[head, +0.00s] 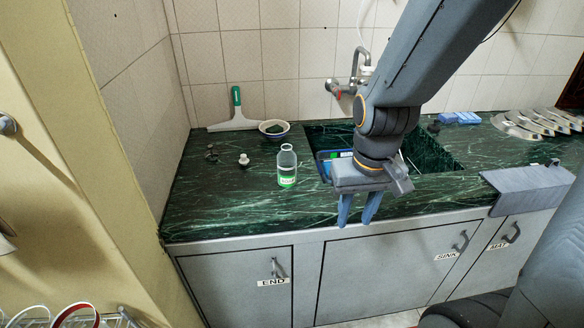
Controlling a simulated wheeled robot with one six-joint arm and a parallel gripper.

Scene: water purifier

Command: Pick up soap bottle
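The soap bottle (287,166) is clear with a green label and stands upright on the green marble counter, left of the sink. My gripper (355,222) hangs in front of the counter's front edge, to the right of the bottle and nearer to me. Its two fingers point down and are apart, with nothing seen between them. It does not touch the bottle.
The sink (437,157) lies behind my arm, with a faucet (352,78) above it. A bowl (273,128), a squeegee (235,111) and a small white-topped item (244,160) stand near the bottle. A metal rack (537,122) is at right. The front-left counter is clear.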

